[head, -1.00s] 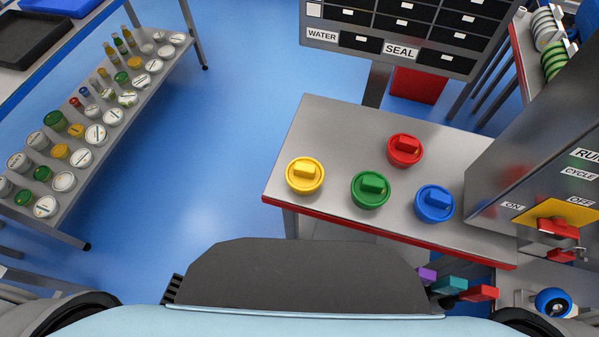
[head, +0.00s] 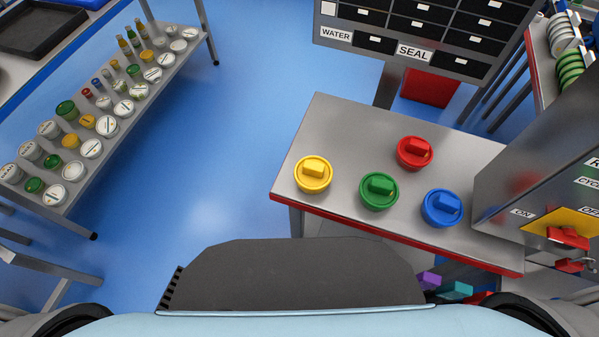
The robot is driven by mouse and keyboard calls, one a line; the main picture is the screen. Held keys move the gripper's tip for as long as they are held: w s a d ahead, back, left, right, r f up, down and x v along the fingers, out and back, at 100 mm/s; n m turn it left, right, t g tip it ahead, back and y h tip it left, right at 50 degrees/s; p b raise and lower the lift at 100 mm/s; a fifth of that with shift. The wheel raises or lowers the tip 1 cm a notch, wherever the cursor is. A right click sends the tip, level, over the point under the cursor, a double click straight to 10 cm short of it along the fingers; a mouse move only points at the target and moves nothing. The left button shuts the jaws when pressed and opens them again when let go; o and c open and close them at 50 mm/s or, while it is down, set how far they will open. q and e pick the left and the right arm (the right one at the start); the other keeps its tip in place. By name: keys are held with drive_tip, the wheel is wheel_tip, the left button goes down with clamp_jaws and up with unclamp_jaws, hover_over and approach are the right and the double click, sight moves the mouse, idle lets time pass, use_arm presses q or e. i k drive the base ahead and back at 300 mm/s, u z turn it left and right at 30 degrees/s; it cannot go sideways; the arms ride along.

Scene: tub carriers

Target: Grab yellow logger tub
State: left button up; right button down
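The yellow logger tub (head: 313,174) is a round tub with a raised block handle on its lid. It stands upright near the left front corner of the steel table (head: 335,122). A green tub (head: 379,191) stands to its right, a red tub (head: 414,153) farther back, and a blue tub (head: 442,208) farther right. Neither of my grippers shows in the head view. Nothing touches the yellow tub.
A grey machine (head: 530,170) with a red switch (head: 568,238) closes off the table's right end. A drawer cabinet (head: 420,35) stands behind. A shelf (head: 85,195) of jars and bottles is at the left. Blue floor (head: 215,150) lies clear between.

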sight(313, 174)
drive_tip(key=k, duration=1)
drive_tip(key=z, duration=1.35)
